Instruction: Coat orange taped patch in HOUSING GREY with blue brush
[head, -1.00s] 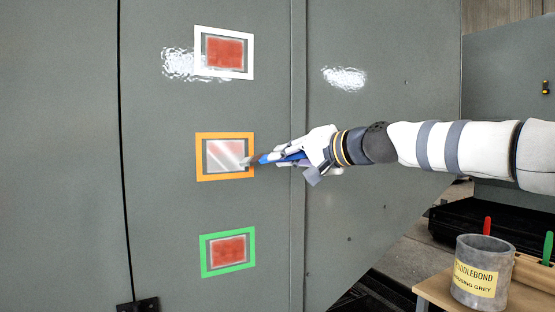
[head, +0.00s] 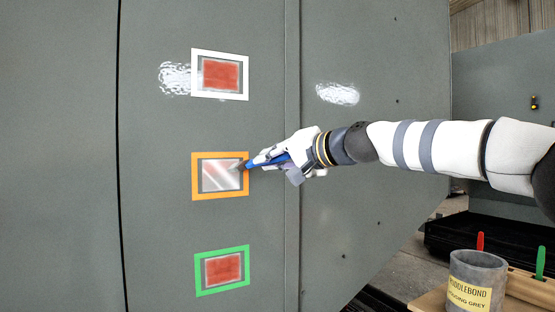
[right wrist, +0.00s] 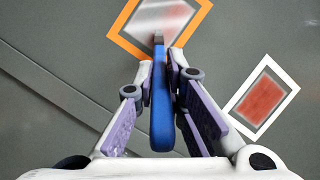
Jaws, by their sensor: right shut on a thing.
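The orange taped patch (head: 195,178) is on the grey panel, between the white and green taped ones. Inside the tape, a pale grey, streaky coat lies over much of the patch, with pinkish red showing faintly near the upper right. My right gripper (head: 268,159) is shut on the blue brush (head: 280,160), whose bristles are at the patch's right part; I cannot tell if they touch. In the right wrist view the blue handle (right wrist: 162,115) runs between the fingers toward the orange tape (right wrist: 122,42). The HOUSING GREY can (head: 472,268) stands at lower right. My left gripper is not in view.
The white taped patch (head: 220,75) above and the green taped patch (head: 222,270) below are red inside. Glossy whitish smears mark the panel near the top. Red (head: 480,241) and green (head: 540,262) handles stand by the can on a wooden surface.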

